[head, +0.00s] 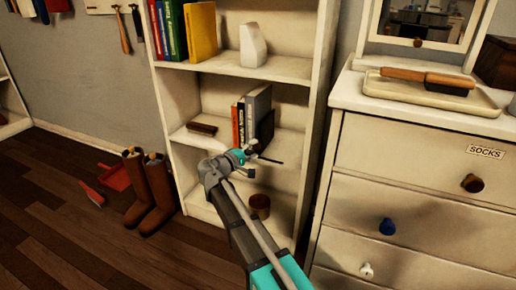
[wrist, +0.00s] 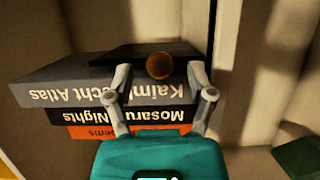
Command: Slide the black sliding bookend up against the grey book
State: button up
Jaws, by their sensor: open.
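The black sliding bookend (head: 267,127) stands on the middle shelf, just right of the grey book (head: 256,108). Whether they touch or a small gap is left, I cannot tell. In the wrist view, upside down, the bookend (wrist: 142,51) shows as a dark plate with a round brownish knob (wrist: 159,66), beside the grey book (wrist: 60,83) lettered "Atlas". My gripper (head: 257,152) is in front of the bookend. In the wrist view my gripper (wrist: 158,78) is open, its fingers on either side of the knob; contact is not clear. My gripper hides the bookend's lower part in the head view.
A black book (wrist: 130,115) and an orange book (head: 235,125) stand left of the grey one. A dark brush-like object (head: 202,129) lies farther left on the shelf. The bookcase's right side wall (head: 320,110) is close by. A drawer unit (head: 420,160) stands right.

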jog(key=shift+x, duration=1)
grip_shut()
